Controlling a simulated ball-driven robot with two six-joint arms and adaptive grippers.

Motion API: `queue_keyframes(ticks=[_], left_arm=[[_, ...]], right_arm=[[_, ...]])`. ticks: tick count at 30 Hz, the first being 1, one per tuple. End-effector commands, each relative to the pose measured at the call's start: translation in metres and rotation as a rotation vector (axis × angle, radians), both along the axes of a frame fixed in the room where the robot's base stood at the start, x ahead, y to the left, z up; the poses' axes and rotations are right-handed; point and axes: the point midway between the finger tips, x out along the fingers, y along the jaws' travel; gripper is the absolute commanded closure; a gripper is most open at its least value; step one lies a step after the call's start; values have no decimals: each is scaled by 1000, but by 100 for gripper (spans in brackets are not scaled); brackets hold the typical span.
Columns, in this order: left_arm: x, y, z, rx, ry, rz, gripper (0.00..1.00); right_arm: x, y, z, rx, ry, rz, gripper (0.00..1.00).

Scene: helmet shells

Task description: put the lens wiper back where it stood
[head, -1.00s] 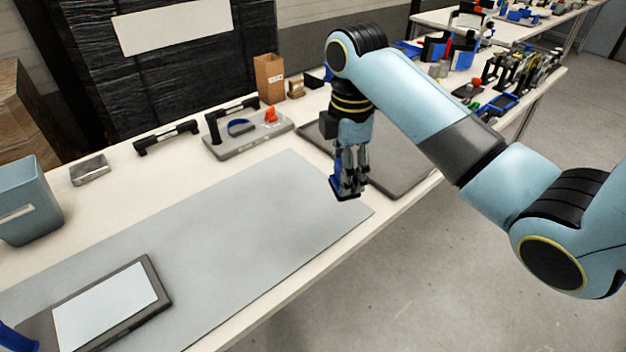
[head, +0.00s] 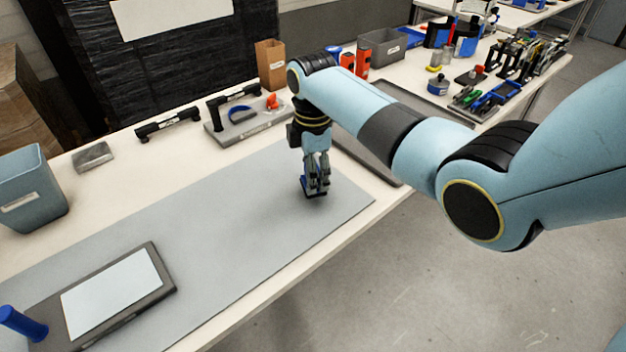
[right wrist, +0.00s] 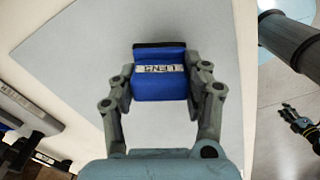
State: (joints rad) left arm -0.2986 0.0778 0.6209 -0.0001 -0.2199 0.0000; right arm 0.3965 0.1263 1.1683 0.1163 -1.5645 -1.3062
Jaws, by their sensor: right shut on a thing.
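The lens wiper is a blue block with a white label and a dark strip along its far edge in the right wrist view (right wrist: 160,86). My right gripper (right wrist: 160,88) is shut on it, with a finger on each side. In the head view my right gripper (head: 315,188) points down over the right part of the grey mat (head: 215,215), and the wiper (head: 313,193) shows at its fingertips. Whether it touches the mat I cannot tell. A small dark gripper-like shape, perhaps my left gripper (right wrist: 300,122), is at the right edge of the wrist view.
A grey tray with a black handle (head: 232,130) stands behind the mat. A dark-framed panel (head: 115,290) lies at the mat's left, near a blue cylinder (head: 22,323). A blue-grey bin (head: 30,190) stands at the far left. The mat's middle is clear.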

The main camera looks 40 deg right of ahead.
Motion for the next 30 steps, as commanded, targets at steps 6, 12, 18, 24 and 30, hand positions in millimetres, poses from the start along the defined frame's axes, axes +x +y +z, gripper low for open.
queue_keyframes(ticks=[6, 12, 18, 24, 30], left_arm=[[-2, 0, -2, 0, 4, 0, 67], [-3, 1, -2, 1, 4, 0, 67], [-3, 2, -3, 2, 4, -1, 67], [-2, 2, -3, 2, 4, -1, 67], [-2, 2, -1, 2, 3, -1, 67]], right_arm=[[0, 0, -22, 1, -1, 0, 77], [0, 0, -22, 0, -2, 0, 77], [0, 0, -24, 0, -1, 0, 40], [0, 0, -24, 0, -1, 0, 28], [0, 0, -21, 0, -1, 0, 28]])
